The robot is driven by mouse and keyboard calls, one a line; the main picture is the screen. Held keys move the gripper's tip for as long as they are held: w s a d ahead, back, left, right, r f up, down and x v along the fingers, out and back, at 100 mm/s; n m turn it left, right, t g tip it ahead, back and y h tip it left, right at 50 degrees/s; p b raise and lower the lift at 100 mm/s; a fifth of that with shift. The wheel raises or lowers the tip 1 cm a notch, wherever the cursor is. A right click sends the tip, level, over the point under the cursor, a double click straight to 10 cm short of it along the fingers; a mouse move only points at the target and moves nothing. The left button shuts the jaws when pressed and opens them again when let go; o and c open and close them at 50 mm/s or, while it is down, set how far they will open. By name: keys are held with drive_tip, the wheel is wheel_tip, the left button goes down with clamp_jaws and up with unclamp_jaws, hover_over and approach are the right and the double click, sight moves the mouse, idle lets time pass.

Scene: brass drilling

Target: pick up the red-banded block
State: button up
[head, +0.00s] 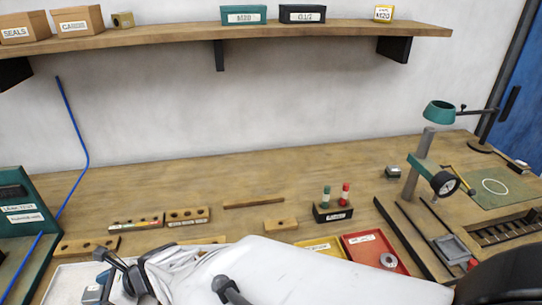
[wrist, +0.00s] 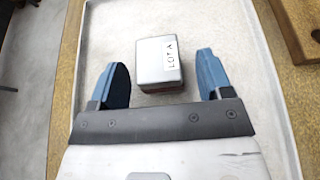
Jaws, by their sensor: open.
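In the wrist view, a small grey block (wrist: 158,62) with a label reading "LOT A" lies in a pale tray (wrist: 108,28). A dark reddish-brown strip shows along its lower near edge; I cannot tell whether this is a red band. My gripper (wrist: 164,74) is open, one blue finger on each side of the block, with visible gaps on both sides. I cannot tell the height of the fingers above the tray. In the head view, the tray (head: 62,285) is at the lower left, largely hidden by my arm.
Wooden hole blocks (head: 187,216) stand on the bench behind the tray. A red tray (head: 372,248), a yellow tray (head: 322,246) and a black holder (head: 332,213) with two capped pieces are to the right. A green stand (head: 10,235) is at left. Open bench lies farther back.

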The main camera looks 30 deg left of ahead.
sight(101, 292)
clamp_jaws()
drive_tip(key=shift+r, duration=0.2)
idle(0.3)
drive_tip(key=shift+r, duration=1.4)
drive_tip(key=shift+d+r, duration=0.15)
drive_tip(key=shift+r, duration=0.15)
drive_tip(key=d, duration=0.5)
drive_tip(key=d+r, duration=0.1)
drive_tip(key=d, duration=0.4)
drive_tip(key=s+d, duration=0.1)
drive_tip(key=d, duration=0.4)
drive_tip(key=shift+d+r, duration=0.15)
drive_tip(key=shift+d, duration=0.2)
drive_tip(key=shift+r, duration=0.1)
